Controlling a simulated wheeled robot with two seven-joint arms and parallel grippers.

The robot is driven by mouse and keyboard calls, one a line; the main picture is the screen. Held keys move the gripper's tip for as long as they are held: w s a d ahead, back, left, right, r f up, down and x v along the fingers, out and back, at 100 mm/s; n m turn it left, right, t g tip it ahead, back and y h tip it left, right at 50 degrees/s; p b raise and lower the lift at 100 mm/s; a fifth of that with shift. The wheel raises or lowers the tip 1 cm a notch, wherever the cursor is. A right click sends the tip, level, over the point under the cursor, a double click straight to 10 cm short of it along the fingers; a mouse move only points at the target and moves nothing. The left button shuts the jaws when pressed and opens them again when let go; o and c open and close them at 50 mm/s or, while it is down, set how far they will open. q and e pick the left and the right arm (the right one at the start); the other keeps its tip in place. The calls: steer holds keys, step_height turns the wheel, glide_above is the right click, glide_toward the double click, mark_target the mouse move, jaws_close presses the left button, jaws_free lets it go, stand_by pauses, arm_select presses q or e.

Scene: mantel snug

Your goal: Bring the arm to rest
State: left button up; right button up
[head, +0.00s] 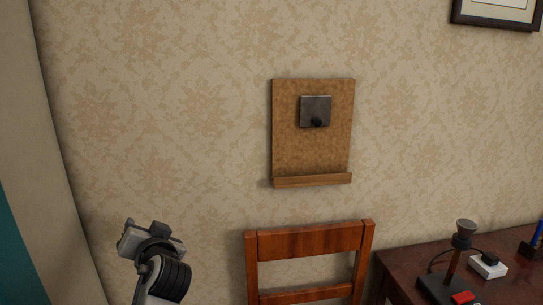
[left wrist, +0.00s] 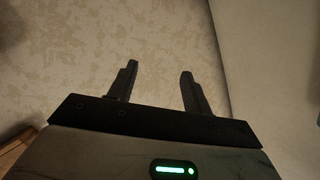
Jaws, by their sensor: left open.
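My left gripper (head: 150,238) is at the lower left of the head view, in front of the patterned wall and left of the wooden chair. In the left wrist view its two dark fingers (left wrist: 158,82) stand apart with nothing between them. They point toward the wallpapered wall (left wrist: 90,45). My right gripper does not show in either view.
A wooden chair (head: 310,240) stands below a cork board (head: 313,150) with a ledge and a dark metal plate (head: 315,111). A dark table (head: 405,262) at the lower right bears a lamp-like stand (head: 463,235) and a white box (head: 488,266).

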arm_select(q)
steer(key=s+d+f+m+h, duration=0.1)
steer(key=s+d+f+h, duration=0.15)
steer(key=f, duration=0.35)
steer(key=s+d+f+m+h, duration=0.1)
steer(key=s+f+h, duration=0.15)
steer(key=f, duration=0.45)
steer(key=s+d+f+g+h, duration=0.1)
steer(key=s+d+f+h, duration=0.1)
steer(key=s+f, duration=0.2)
steer(key=s+d+f+g+h, duration=0.1)
steer(key=s+f, duration=0.4)
steer(key=s, duration=0.6)
steer(key=s+d+f+g+h, duration=0.1)
steer(key=s+d+f+h, duration=0.3)
steer(key=s, duration=0.4)
steer(key=shift+s+d+f, duration=0.15)
steer(key=shift+d+f, duration=0.3)
steer(key=shift+d, duration=0.1)
